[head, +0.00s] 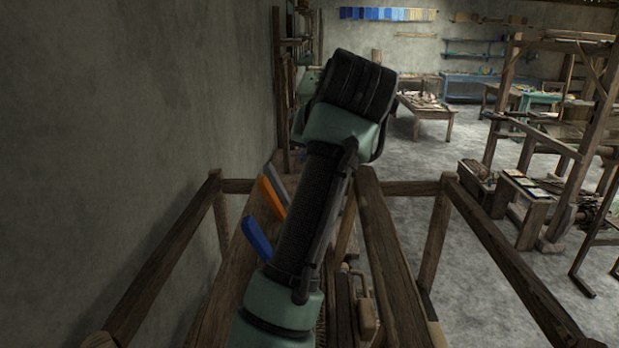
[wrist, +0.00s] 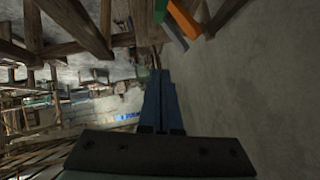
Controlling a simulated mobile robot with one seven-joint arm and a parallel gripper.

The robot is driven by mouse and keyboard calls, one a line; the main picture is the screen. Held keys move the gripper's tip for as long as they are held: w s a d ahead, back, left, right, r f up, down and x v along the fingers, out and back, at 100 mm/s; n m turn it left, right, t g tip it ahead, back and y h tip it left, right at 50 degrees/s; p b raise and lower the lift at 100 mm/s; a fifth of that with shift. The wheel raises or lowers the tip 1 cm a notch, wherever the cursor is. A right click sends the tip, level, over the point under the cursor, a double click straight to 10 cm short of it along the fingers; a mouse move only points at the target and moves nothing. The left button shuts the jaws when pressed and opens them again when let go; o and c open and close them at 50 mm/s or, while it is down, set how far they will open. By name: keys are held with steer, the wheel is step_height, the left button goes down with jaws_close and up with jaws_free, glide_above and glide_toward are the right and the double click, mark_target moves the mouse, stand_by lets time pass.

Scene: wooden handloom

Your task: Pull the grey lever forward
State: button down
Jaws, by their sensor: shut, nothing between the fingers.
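The grey lever (head: 277,174) stands on the wooden beam by the left wall, behind an orange lever (head: 271,197) and a blue lever (head: 257,237). My arm passes just right of them in the head view, and its gripper cannot be made out there. In the wrist view my gripper (wrist: 160,74) is shut and empty, with its fingers side by side. The orange lever (wrist: 183,17) shows at the top edge of that view, beyond the fingertips and apart from them. A greyish lever (wrist: 171,33) beside it looks like the grey one, but is dim.
The wall (head: 140,110) is close on the left. Wooden loom rails (head: 400,188) frame the space around my arm. A wooden handle-like piece (head: 367,312) lies low near the beam. Floor (head: 415,155) is open at centre right, with tables and another loom beyond.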

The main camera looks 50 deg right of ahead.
steer(key=a+r+n+t+h+b, duration=0.15)
steer(key=a+r+t, duration=0.25)
steer(key=a, duration=0.4)
steer(key=a+r+n+t+b, duration=0.1)
steer(key=a+r+n+t, duration=0.15)
steer(key=a, duration=0.45)
steer(key=a+r+n+t+h+b, duration=0.1)
steer(key=a+r+t, duration=0.3)
steer(key=a, duration=0.4)
steer(key=s+a+r+n+t+y+b, duration=0.1)
steer(key=s+a+t+y, duration=0.3)
steer(key=a, duration=0.4)
steer(key=s+a+r+n+t+y+b, duration=0.1)
steer(key=s+a+r+n+t+y, duration=0.2)
steer(key=s+a, duration=0.3)
steer(key=a+n+t+y, duration=0.1)
steer(key=a, duration=0.1)
steer(key=shift+s+a+r+n, duration=0.3)
steer(key=shift+s+a+r, duration=0.05)
steer(key=shift+r, duration=0.05)
steer(key=shift+d+y, duration=0.1)
steer(key=shift+y, duration=0.15)
